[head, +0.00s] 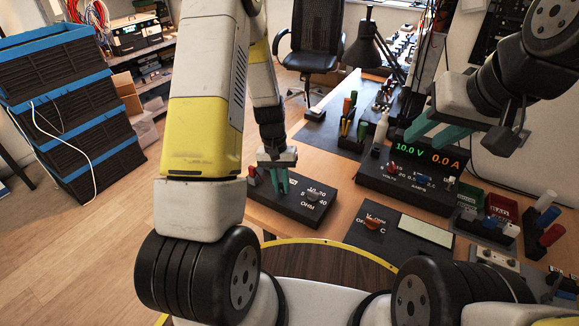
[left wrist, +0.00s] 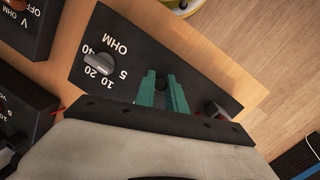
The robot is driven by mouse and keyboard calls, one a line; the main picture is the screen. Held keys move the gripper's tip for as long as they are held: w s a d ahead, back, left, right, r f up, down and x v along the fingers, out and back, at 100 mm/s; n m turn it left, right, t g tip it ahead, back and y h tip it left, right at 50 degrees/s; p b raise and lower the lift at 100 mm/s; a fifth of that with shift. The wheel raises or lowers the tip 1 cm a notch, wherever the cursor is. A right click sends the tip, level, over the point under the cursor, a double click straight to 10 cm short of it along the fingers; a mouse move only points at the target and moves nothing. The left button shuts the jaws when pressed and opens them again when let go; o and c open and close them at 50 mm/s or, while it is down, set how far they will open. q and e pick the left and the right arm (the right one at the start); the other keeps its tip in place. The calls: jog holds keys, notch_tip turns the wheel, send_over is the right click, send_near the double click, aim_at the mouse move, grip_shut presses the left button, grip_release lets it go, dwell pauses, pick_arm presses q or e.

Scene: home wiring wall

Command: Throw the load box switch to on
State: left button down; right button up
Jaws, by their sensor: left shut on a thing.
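The load box (head: 296,211) is a black box on the front edge of the wooden bench, marked OHM, with a grey knob (head: 313,195). It also shows in the left wrist view (left wrist: 140,60), with the knob (left wrist: 99,63) left of my fingers. My left gripper (head: 279,183) is over the box's left part, its teal fingers (left wrist: 163,93) shut on a small dark switch lever (left wrist: 161,84) that shows between them. The lever's on or off position cannot be told. My right gripper (head: 436,130) is apart from the box, above the power supply, its teal fingers spread and empty.
The power supply (head: 405,178) behind the load box reads 10.0 V and 0.0 A. A meter (head: 385,231) lies to the right. Red terminals (head: 252,172) stand at the box's left end. Markers, a lamp (head: 367,45) and bins (head: 500,207) crowd the bench.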

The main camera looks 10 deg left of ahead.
pick_arm(q)
jog(key=g, duration=0.1)
jog(key=w+g+y, duration=0.1)
jog(key=g, duration=0.2)
jog(key=shift+w+d+y, duration=0.25)
jog(key=shift+w+y, duration=0.05)
jog(key=shift+w, duration=0.05)
jog(key=shift+w+d+f+n+g+y, duration=0.15)
jog(key=shift+w+g+y, duration=0.1)
jog(key=shift+g, duration=0.55)
jog(key=shift+w+d+n+g+y, duration=0.1)
jog(key=shift+w+g+y, duration=0.1)
jog(key=shift+g, duration=0.6)
jog(key=shift+w+d+f+n+g+y, duration=0.15)
jog(key=shift+w+g+y, duration=0.1)
jog(key=shift+g, duration=0.55)
jog(key=shift+r, duration=0.1)
jog(key=c, duration=1.7)
grip_release()
jog(key=shift+a, duration=0.1)
jog(key=shift+w, duration=0.1)
jog(key=shift+v, duration=3.9)
